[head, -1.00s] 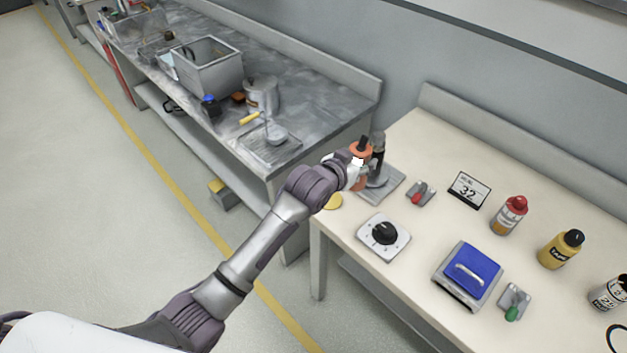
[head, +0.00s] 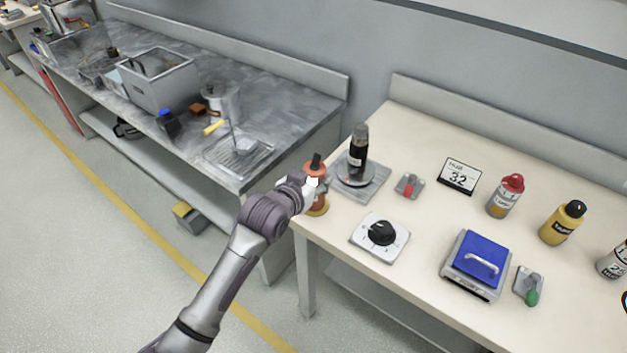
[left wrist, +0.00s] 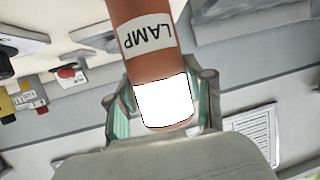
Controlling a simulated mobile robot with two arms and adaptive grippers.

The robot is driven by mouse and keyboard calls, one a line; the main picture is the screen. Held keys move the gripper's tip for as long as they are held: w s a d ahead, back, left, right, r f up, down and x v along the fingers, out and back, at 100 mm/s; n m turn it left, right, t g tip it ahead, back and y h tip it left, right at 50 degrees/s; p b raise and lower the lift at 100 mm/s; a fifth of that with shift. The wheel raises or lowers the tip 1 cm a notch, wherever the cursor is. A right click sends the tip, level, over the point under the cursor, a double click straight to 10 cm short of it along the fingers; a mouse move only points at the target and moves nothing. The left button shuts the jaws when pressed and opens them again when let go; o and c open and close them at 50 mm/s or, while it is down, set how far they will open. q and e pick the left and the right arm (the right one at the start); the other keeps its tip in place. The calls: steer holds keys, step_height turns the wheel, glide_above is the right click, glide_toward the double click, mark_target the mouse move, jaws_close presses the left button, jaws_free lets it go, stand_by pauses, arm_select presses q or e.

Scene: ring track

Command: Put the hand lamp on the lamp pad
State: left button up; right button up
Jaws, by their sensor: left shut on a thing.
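The hand lamp (head: 315,168) is an orange cylinder with a dark top and a white patch. In the left wrist view the lamp (left wrist: 140,15) carries a LAMP label. My left gripper (head: 313,184) is shut around its body; the fingers show on both sides of it in the wrist view (left wrist: 162,105). The lamp is roughly upright at the near left corner of the cream table. A yellow round pad (head: 321,212), likely the lamp pad, shows partly beneath it. I cannot tell whether lamp and pad touch. My right gripper is not in view.
A dial box (head: 380,237), a red-switch block (head: 409,186) and a blue-topped scale (head: 481,262) are farther right. A gap separates the cream table from the grey bench (head: 290,120).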

arm_select(q)
steer(key=shift+s, duration=0.15)
steer(key=o, duration=1.3)
steer(key=shift+f, duration=0.15)
steer(key=shift+r, duration=0.3)
steer(key=shift+s+a, duration=0.15)
steer(key=shift+s, duration=0.15)
steer(key=v, duration=1.1)
